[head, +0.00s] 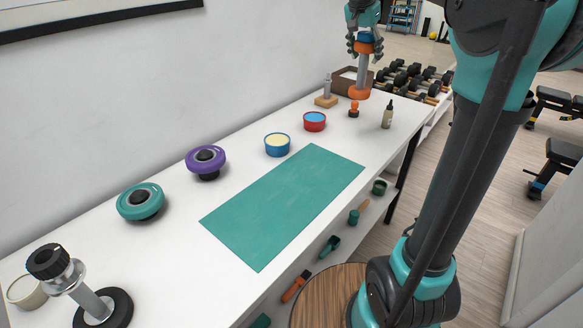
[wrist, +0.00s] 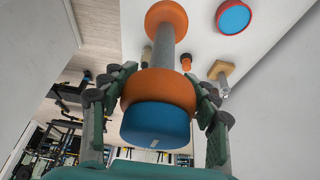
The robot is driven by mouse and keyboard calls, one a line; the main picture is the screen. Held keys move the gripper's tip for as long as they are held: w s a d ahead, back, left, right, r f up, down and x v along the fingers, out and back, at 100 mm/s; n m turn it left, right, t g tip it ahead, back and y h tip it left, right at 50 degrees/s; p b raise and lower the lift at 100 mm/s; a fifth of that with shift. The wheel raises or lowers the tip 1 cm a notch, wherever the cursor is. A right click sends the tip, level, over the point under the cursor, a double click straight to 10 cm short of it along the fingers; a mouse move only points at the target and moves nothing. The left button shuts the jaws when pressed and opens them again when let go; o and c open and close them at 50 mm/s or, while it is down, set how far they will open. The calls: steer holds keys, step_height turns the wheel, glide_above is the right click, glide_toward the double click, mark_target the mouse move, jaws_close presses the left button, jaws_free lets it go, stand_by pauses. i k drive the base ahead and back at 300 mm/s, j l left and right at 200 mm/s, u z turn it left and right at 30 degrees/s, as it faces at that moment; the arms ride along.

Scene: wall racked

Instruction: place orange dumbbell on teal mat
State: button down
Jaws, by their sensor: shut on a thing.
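The orange dumbbell (head: 359,92) has orange ends, a grey handle and a blue cap on its upper end. My gripper (head: 365,45) is shut on its upper end and holds it upright above the far end of the white table. In the wrist view the fingers of my gripper (wrist: 155,95) close around the dumbbell's near orange end (wrist: 157,88). Its lower end looks clear of the tabletop, though the exact gap is hard to tell. The teal mat (head: 285,205) lies flat and bare on the middle of the white table, nearer than the dumbbell.
On the white table (head: 160,250), a red tin (head: 314,121), a blue tin (head: 277,144), a purple disc (head: 205,162) and a teal disc (head: 141,201) line the wall side. A chrome dumbbell (head: 88,290) stands nearest.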

mark_target(292, 192)
steer(key=k+j, duration=0.85)
steer(key=j, duration=0.15)
